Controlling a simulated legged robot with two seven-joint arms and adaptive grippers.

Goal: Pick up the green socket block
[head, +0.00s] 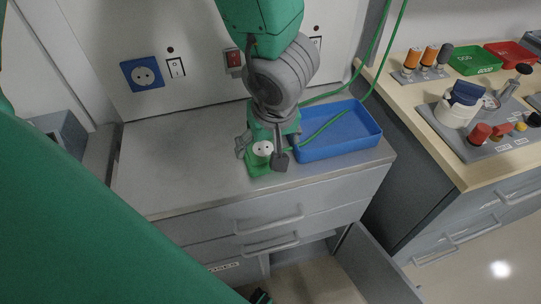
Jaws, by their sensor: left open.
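The green socket block (257,168) stands on the grey counter, with a round white socket face (263,149) on its top. A green cord runs from beside it over the blue tray and up out of view. My left gripper (262,155) is lowered at the block, fingers apart, one on the block's left and one on its right. I cannot tell whether the fingers touch the block. The gripper hides the block's back.
A blue tray (345,145) sits just right of the gripper. A blue wall socket (143,74) and switches are behind. The counter's left half is clear. A cabinet door (372,268) stands open below. A wooden bench (440,160) on the right holds bins and instruments.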

